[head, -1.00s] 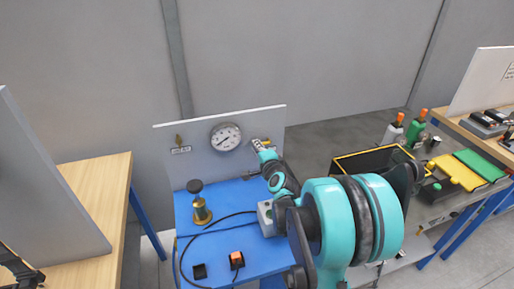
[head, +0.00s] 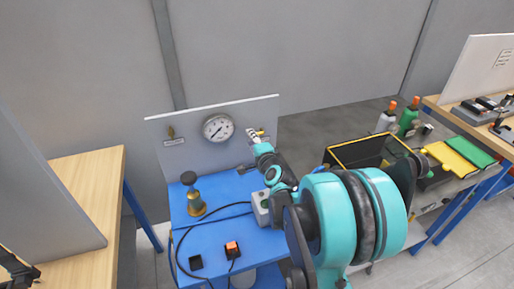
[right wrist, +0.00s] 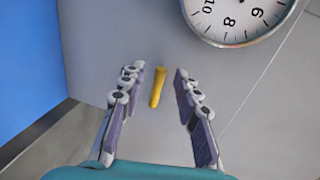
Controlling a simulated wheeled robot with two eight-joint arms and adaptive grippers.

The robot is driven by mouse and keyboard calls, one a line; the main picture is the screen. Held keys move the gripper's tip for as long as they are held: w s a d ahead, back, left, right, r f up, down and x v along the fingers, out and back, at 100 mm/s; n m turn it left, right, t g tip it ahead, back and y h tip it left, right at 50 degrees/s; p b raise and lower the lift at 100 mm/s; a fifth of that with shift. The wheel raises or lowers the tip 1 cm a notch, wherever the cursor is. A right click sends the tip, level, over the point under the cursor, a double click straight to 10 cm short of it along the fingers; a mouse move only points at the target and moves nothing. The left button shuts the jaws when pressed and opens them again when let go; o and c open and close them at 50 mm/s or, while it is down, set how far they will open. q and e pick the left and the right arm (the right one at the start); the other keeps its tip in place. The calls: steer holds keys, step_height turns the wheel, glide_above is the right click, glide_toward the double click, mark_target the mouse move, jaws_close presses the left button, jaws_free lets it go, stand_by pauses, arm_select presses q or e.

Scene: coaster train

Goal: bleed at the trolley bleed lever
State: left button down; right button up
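The trolley is blue-topped (head: 215,238), with an upright grey panel (head: 200,155) at its back. A round white gauge (head: 218,128) is on the panel. The yellow bleed lever (right wrist: 157,87) sits right of the gauge in the head view, where it is small and partly hidden (head: 261,132). My right gripper (right wrist: 158,78) is open at the panel, with one finger on each side of the lever and a visible gap to both. It also shows in the head view (head: 252,136). A dark part at the lower left edge looks like my left gripper (head: 17,268); its fingers are unclear.
A brass piece with a black knob (head: 193,195), an orange switch (head: 232,249) and a black cable are on the trolley top. A wooden table (head: 90,190) stands left. A black yellow-rimmed bin (head: 345,160) and bottles (head: 408,118) stand right.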

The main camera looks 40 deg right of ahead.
steer(key=v, duration=1)
steer(key=shift+s, duration=0.1)
steer(key=a+f+n+g+y, duration=0.2)
steer(key=a+n+y, duration=0.2)
steer(key=a+n, duration=0.6)
steer(key=s+a+f+n+g, duration=0.1)
steer(key=s+a+n+g, duration=0.1)
steer(key=s+a+n, duration=0.1)
steer(key=s+a+f+n+g, duration=0.1)
steer(key=s+a+f+n, duration=0.1)
steer(key=s+a+n, duration=0.2)
steer(key=s+a+f+n+g+y, duration=0.1)
steer(key=s+a+f+n+g, duration=0.1)
steer(key=s+a, duration=0.3)
steer(key=shift+s+a+f+n+g, duration=0.25)
steer(key=shift+s+a+n, duration=0.2)
steer(key=shift+n, duration=0.45)
steer(key=shift+s+n+g, duration=0.25)
steer(key=shift+s+n, duration=0.05)
steer(key=shift+s, duration=0.05)
